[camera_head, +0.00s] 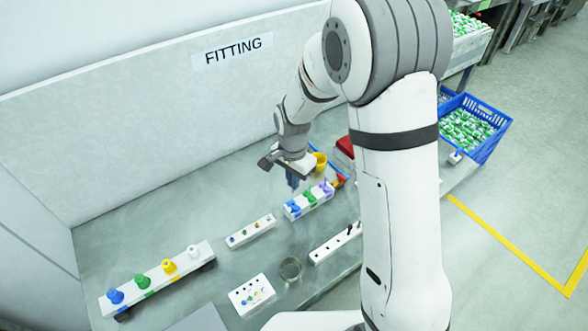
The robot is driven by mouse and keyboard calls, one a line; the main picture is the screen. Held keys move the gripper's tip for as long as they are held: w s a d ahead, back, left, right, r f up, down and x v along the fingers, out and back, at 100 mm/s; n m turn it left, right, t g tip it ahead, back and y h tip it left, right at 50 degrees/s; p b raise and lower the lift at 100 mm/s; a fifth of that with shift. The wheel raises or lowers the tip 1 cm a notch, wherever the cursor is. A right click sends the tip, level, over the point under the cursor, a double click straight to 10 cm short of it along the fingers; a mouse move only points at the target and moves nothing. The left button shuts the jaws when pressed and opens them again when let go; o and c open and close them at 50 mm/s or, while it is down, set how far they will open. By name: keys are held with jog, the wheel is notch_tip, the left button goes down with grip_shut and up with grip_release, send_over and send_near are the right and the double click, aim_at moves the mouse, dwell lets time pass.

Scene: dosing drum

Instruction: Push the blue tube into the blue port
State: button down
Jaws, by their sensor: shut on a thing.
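My gripper (291,168) hangs over the bench, at the far side of a white rack (322,204). It is shut on a dark blue piece (293,181), which seems to be the blue tube; its lower end is small and hard to make out. The rack carries blue, green and purple pieces. A small white block (251,233) with coloured spots lies left of the rack, and a white box (252,295) with coloured dots lies nearer. I cannot tell which of these holds the blue port. The held piece appears apart from both.
A long white bar (157,281) with blue, green, yellow and white knobs lies at left. A round cup (290,268) and a white strip with dark pegs (336,243) stand in front. A yellow cup (320,161) is right of my gripper. A wall (150,120) closes the back.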

aim_at(293, 192)
jog(key=shift+s+f+b, duration=0.1)
jog(key=shift+f+b, duration=1.1)
jog(key=shift+f, duration=0.8)
jog(key=shift+f+b, duration=0.55)
jog(key=shift+f, duration=0.1)
jog(key=shift+f+b, duration=0.6)
jog(key=shift+b, duration=0.3)
